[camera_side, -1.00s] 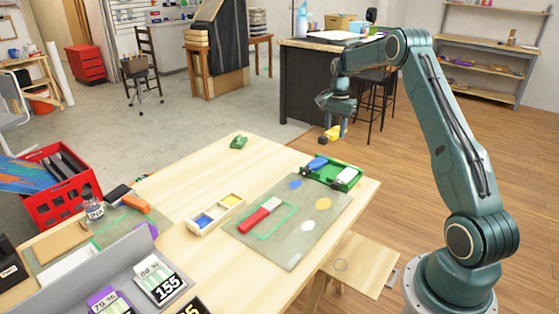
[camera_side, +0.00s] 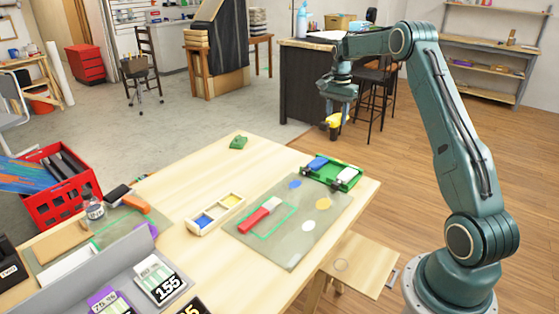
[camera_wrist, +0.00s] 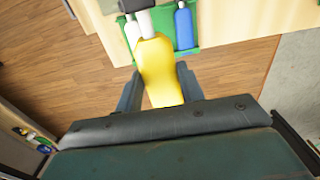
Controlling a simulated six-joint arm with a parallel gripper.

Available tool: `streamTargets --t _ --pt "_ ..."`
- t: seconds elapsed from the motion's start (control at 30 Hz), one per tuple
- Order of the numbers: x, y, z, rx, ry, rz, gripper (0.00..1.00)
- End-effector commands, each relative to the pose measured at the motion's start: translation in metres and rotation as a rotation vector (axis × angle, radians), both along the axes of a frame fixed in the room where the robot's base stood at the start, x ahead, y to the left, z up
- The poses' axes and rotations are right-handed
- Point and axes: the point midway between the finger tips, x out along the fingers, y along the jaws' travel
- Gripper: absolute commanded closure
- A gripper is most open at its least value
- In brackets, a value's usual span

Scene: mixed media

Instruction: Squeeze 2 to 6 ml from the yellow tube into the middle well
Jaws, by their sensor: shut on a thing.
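My gripper (camera_side: 336,114) is shut on the yellow tube (camera_side: 334,121), held in the air beyond the table's far right corner. The pale well tray (camera_side: 193,229) stands on the table, well to the left of and below my gripper.
A green tray (camera_side: 333,184) holds a blue tube (camera_side: 317,164) and a white tube (camera_side: 347,175). A red tube (camera_side: 258,215) lies on the grey mat (camera_side: 284,251). A green object (camera_side: 238,142) sits at the far edge. A grey display stand (camera_side: 110,268) fills the near left.

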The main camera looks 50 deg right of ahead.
Motion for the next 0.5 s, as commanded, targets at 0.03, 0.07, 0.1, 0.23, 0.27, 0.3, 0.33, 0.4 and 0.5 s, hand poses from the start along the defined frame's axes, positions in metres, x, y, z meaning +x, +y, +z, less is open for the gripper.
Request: streamTargets --t 0.03,0.07,0.1,0.23,0.27,0.3,0.33,0.4,0.5 --pt "0.000 0.000 0.000 0.000 0.000 0.000 0.70" --pt "0.001 0.001 0.000 0.000 0.000 -0.001 0.70" --pt "0.001 0.001 -0.001 -0.001 0.000 -0.003 0.70" --pt "0.006 0.008 -0.003 -0.006 0.001 -0.024 0.70" --pt "0.008 0.011 -0.004 -0.008 0.001 -0.032 0.70" --pt "0.011 0.016 -0.005 -0.012 0.001 -0.043 0.70" --pt "0.014 0.020 -0.007 -0.015 0.001 -0.055 0.70" --pt "0.021 0.031 -0.011 -0.024 0.003 -0.089 0.70" --pt "0.033 0.051 -0.018 -0.040 0.005 -0.151 0.70"
